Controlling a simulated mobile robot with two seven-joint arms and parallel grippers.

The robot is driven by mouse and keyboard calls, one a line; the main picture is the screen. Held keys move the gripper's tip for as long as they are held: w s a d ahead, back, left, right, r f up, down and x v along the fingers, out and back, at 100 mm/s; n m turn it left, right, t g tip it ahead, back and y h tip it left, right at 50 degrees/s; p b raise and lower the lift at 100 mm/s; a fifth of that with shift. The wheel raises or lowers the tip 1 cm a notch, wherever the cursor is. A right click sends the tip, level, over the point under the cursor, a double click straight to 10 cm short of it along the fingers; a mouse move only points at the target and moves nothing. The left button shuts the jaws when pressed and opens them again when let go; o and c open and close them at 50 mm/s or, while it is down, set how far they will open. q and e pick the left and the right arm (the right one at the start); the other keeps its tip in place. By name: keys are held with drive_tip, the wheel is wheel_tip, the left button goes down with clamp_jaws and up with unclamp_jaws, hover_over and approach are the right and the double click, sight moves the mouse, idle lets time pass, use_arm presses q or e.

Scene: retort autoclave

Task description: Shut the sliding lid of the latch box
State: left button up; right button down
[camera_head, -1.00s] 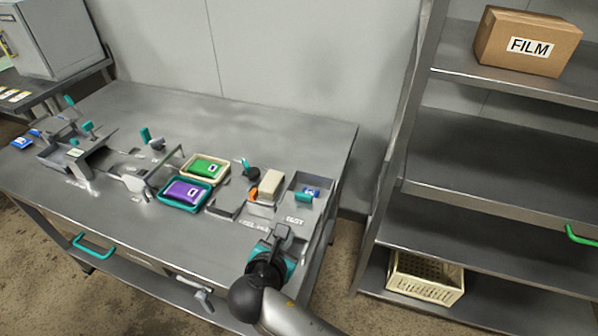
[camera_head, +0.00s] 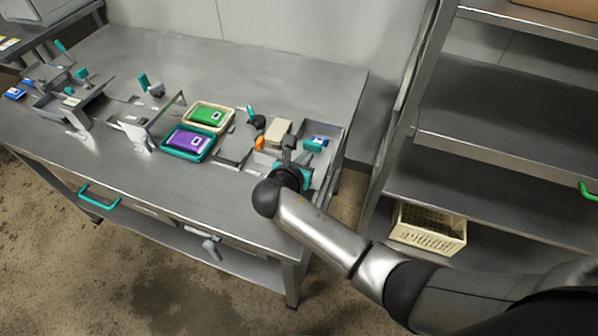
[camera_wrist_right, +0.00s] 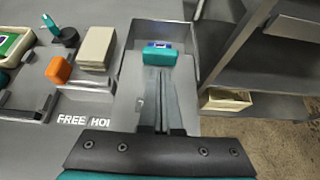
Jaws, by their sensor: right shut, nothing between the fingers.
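The latch box (camera_head: 336,150) is a grey metal tray-like box at the right end of the table. It also shows in the right wrist view (camera_wrist_right: 187,42). A teal block (camera_wrist_right: 160,57), apparently the lid's grip, stands toward its far end, with a blue-and-white item (camera_wrist_right: 159,44) just behind it. The lid plate itself is hard to make out. My right gripper (camera_head: 288,146) is shut and empty over the near part of the box. In the wrist view its fingertips (camera_wrist_right: 158,73) point at the teal block's near face; I cannot tell whether they touch. My left gripper is out of view.
Left of the box are a beige block (camera_wrist_right: 97,47), an orange block (camera_wrist_right: 58,70) and a teal-handled knob (camera_wrist_right: 63,32). Trays with green (camera_head: 207,116) and purple (camera_head: 188,141) packs lie further left. A shelf rack (camera_head: 480,150) stands to the right.

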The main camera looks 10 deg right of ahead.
drive_tip(key=shift+w+d, duration=0.5)
drive_tip(key=shift+w, duration=0.15)
drive_tip(key=shift+w, duration=0.1)
